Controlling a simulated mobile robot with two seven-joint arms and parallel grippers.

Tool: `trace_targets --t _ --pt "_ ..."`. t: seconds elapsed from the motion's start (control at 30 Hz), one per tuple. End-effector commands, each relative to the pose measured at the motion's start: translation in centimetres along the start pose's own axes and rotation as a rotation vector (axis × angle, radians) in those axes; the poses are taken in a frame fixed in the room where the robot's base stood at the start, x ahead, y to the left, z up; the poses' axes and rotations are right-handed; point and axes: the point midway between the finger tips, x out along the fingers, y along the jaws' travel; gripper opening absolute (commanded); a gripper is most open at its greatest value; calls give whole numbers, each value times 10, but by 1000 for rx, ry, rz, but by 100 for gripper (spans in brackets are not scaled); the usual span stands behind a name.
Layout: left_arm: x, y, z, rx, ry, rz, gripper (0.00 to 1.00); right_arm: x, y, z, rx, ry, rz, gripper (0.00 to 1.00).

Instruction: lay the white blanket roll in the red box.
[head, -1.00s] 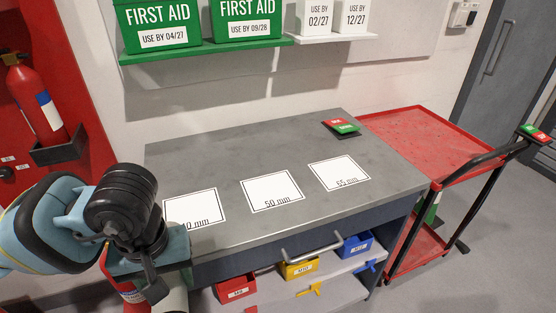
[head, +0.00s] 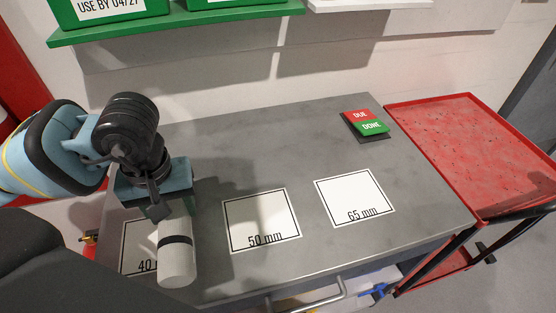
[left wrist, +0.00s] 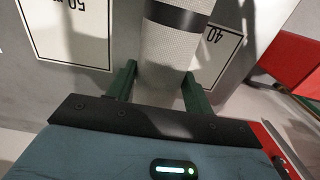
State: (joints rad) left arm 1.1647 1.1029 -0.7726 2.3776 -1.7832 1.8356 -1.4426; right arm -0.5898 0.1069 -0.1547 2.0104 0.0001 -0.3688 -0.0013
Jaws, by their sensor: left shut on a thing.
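The white blanket roll (head: 178,266) is a pale cylinder with a black band. My left gripper (head: 160,212) is shut on its far end in the head view. The roll is over the square marked 40 mm and hides part of it; I cannot tell whether it touches the bench. In the left wrist view the roll (left wrist: 176,48) stands out between the two green fingers of the left gripper (left wrist: 158,85). The red box is not identifiable in the views now. My right gripper is not in view.
The grey bench (head: 300,160) has squares marked 50 mm (head: 262,215) and 65 mm (head: 355,192). A red and green DUE/DONE block (head: 366,122) sits near its back edge. A red trolley (head: 470,140) stands at the right. A green shelf (head: 180,25) overhangs the back.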

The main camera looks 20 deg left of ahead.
Motion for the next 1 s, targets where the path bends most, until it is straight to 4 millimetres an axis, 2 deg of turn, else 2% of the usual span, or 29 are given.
trace_targets --t 0.13,0.23,0.8,1.0 --pt "-1 2 -2 0 1 2 13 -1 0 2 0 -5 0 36" --pt "-1 12 -8 0 1 6 13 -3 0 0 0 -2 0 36" --pt "9 103 -74 -1 0 4 13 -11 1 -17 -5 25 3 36" --pt "12 120 -87 0 2 3 13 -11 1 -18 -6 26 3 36"
